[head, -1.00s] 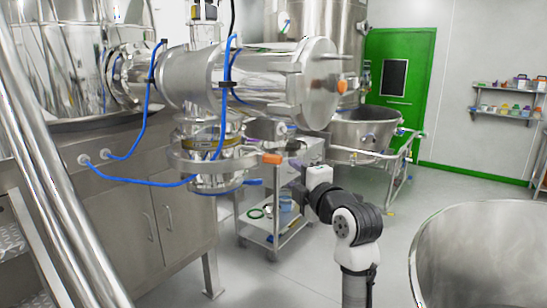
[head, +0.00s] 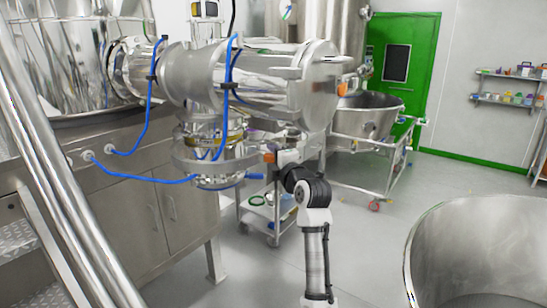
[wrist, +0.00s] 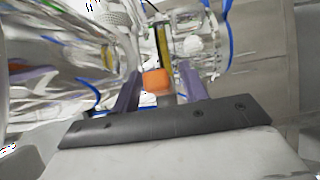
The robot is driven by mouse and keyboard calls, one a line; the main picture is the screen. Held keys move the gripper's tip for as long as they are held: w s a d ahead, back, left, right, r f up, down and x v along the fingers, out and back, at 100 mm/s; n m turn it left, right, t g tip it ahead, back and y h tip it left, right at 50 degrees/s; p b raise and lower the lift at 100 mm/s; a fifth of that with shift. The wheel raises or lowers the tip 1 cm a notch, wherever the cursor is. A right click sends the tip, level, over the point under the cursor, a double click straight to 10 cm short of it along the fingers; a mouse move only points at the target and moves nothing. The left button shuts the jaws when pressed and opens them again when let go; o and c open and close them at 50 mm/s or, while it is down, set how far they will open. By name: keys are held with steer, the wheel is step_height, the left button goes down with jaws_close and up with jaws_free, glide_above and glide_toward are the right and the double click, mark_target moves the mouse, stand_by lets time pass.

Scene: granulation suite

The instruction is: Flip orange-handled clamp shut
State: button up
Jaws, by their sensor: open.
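The orange-handled clamp (head: 269,157) is on the steel ring under the horizontal steel cylinder, its orange tip pointing right. My gripper (head: 279,157) is right at the orange tip in the head view, its fingers small and partly hidden. In the wrist view the orange tip (wrist: 156,80) shows between the two purplish fingers of my gripper (wrist: 159,90). The fingers are apart, with visible space on both sides of the tip. The clamp's metal parts behind the tip are blurred by reflections.
A blue handle (head: 255,176) sticks out just below the orange one. Blue hoses (head: 150,180) run along the left cabinet. A wheeled cart (head: 262,215) stands behind my arm. A large steel bowl (head: 480,240) fills the right foreground.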

jaws_close()
stand_by(0.3)
